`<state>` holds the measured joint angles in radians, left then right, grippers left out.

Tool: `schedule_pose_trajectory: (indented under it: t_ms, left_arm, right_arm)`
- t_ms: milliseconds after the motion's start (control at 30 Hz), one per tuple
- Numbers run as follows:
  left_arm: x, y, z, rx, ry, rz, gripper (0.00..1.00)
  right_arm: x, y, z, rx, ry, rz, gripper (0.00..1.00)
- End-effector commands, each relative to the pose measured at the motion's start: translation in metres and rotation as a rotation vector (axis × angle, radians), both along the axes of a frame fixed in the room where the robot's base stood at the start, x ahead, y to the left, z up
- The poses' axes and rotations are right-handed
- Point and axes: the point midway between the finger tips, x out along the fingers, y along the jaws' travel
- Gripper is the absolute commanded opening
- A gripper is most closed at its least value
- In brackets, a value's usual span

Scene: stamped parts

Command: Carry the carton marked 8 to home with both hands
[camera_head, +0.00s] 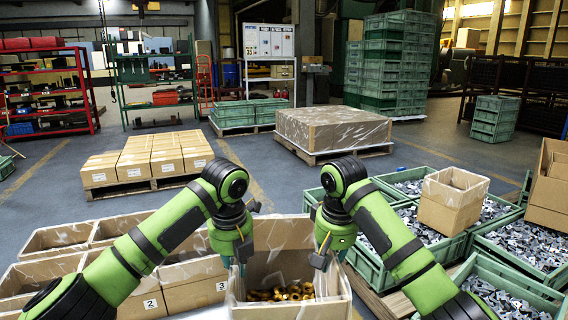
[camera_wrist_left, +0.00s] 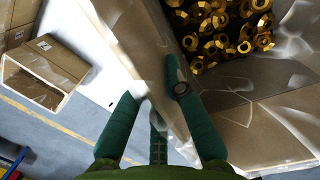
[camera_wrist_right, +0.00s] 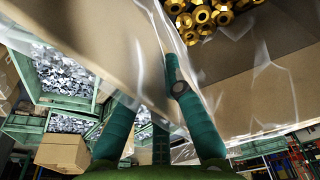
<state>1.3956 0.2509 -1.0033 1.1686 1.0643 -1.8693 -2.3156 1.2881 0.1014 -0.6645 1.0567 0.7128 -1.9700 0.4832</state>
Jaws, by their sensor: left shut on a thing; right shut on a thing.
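An open carton (camera_head: 290,311) with a clear plastic liner and brass nuts (camera_head: 282,293) inside is at the bottom middle of the head view. No number shows on it, so I cannot tell whether it is the one marked 8. My left gripper (camera_head: 238,258) is shut on its left wall, with fingers on both sides of the cardboard in the left wrist view (camera_wrist_left: 150,88). My right gripper (camera_head: 321,250) is shut on the right wall, also seen in the right wrist view (camera_wrist_right: 148,88). The carton looks level. Its underside is hidden, and no place marked home is readable.
Open cartons, two marked 2 (camera_head: 150,304) and 3 (camera_head: 220,287), stand close on the left. Green crates (camera_head: 370,262) of metal parts and a small carton (camera_head: 452,205) are close on the right. Pallets with closed cartons (camera_head: 148,160) and a wrapped load (camera_head: 330,130) stand beyond clear floor.

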Motion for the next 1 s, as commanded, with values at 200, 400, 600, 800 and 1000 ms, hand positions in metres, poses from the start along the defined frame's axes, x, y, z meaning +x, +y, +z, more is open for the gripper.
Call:
schedule_pose_trajectory:
  t_ms: [200, 400, 600, 800, 1000]
  left_arm:
    - [-0.006, 0.000, 0.009, -0.002, -0.006, -0.001, 0.00]
    - [-0.008, 0.000, 0.010, -0.002, -0.007, 0.000, 0.00]
    - [-0.009, 0.000, 0.008, -0.002, -0.006, 0.000, 0.00]
    - [-0.016, 0.000, -0.002, -0.001, -0.006, -0.001, 0.00]
    - [-0.027, 0.000, -0.018, -0.002, -0.004, 0.000, 0.00]
  right_arm:
    - [-0.006, 0.000, 0.009, 0.002, -0.008, 0.001, 0.00]
    - [-0.008, 0.000, 0.011, 0.002, -0.007, 0.000, 0.00]
    - [-0.009, 0.000, 0.008, 0.002, -0.007, 0.000, 0.00]
    - [-0.016, 0.000, -0.002, 0.001, -0.007, 0.000, 0.00]
    - [-0.027, 0.000, -0.017, 0.001, -0.006, 0.002, 0.00]
